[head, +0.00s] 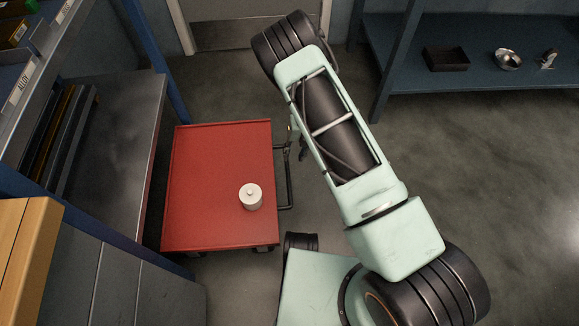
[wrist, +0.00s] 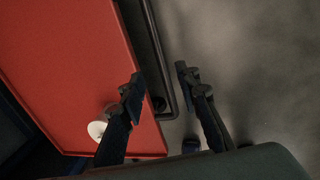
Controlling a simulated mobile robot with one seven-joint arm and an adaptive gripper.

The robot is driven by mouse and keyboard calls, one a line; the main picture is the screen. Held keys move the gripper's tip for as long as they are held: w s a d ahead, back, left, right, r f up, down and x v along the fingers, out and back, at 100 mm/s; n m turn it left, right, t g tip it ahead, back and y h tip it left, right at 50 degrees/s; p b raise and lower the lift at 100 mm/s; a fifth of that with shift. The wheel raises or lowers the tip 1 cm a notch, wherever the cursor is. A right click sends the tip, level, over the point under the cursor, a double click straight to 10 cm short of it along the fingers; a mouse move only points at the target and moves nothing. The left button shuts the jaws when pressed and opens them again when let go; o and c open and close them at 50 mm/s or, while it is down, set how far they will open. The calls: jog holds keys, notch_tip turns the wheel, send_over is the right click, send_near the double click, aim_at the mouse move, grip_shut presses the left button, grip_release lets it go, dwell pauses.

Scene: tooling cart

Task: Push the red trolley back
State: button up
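The red trolley (head: 215,165) stands on the floor left of my arm, with a white lidded pot (head: 251,197) on its top. Its dark handle (head: 288,190) sticks out from its right side. In the wrist view the red top (wrist: 70,60) fills the left, the pot (wrist: 97,130) is partly hidden by a finger, and the handle bar (wrist: 153,50) runs down the middle. My gripper (wrist: 159,75) is open, its fingertips on either side of the bar in the picture. I cannot tell whether they touch it. In the head view my gripper (head: 299,143) is partly hidden by my arm.
A metal bench (head: 115,130) with blue posts stands close along the trolley's left side. A wooden block (head: 25,240) is at the lower left. A blue shelf (head: 480,75) with a black tray (head: 446,58) is at the upper right. The floor (head: 510,180) on the right is clear.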

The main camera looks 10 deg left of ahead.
aim_at(288, 170)
jog(key=f+b, duration=0.1)
jog(key=f, duration=0.2)
jog(key=a+f+b, duration=0.1)
jog(key=f, duration=0.2)
jog(key=a+f+b, duration=0.1)
jog(key=f, duration=0.2)
jog(key=shift+s+f+b, duration=0.2)
jog(key=shift+f+b, duration=0.15)
grip_shut()
